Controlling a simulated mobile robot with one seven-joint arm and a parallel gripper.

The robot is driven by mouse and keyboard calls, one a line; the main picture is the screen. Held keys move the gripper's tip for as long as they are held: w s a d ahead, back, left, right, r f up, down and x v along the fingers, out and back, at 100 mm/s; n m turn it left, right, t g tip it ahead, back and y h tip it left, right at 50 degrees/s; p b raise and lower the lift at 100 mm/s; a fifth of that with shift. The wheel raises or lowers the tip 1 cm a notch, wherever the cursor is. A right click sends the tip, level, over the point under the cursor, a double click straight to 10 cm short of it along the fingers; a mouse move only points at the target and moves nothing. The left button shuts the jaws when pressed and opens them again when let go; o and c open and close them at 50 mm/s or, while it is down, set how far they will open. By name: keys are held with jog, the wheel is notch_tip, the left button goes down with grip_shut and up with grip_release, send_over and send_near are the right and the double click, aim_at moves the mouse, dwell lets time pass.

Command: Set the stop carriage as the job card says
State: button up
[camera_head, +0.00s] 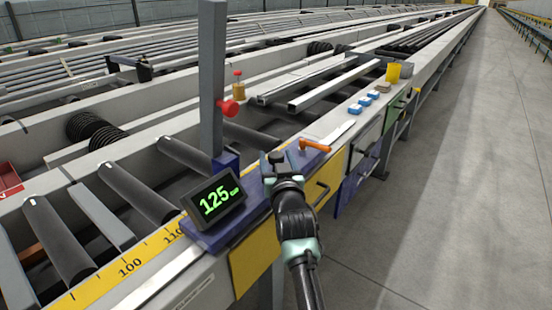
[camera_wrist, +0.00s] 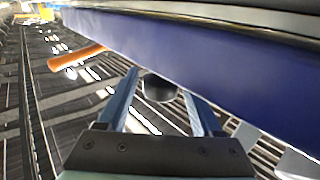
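The stop carriage (camera_head: 205,232) is a blue block on the rail, with a grey upright post (camera_head: 212,80). Its tilted display (camera_head: 213,199) reads 125 in green, with a small unit after it. An orange lever (camera_head: 315,145) sticks out at its far end and also shows in the wrist view (camera_wrist: 78,58). My gripper (camera_head: 276,161) is over the carriage, between display and lever. In the wrist view its two fingers are apart, with a round black knob (camera_wrist: 158,88) between or just beyond their tips. Contact cannot be told. No readable job card shows.
A yellow scale (camera_head: 130,266) marked 100 and 110 runs along the near edge. A red knob (camera_head: 229,108) is on the post. Blue blocks (camera_head: 364,101) and a yellow cup (camera_head: 393,72) stand farther along the ledge. Rollers lie left; the aisle floor (camera_head: 450,180) is clear.

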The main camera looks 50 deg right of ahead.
jog(key=shift+o, duration=0.5)
jog(key=shift+s+a, duration=0.1)
jog(key=shift+a, duration=0.05)
jog(key=p+v, duration=0.2)
jog(key=v, duration=1)
jog(key=shift+s+a+p, duration=0.15)
jog(key=shift+s+p, duration=0.15)
jog(key=shift+p, duration=0.05)
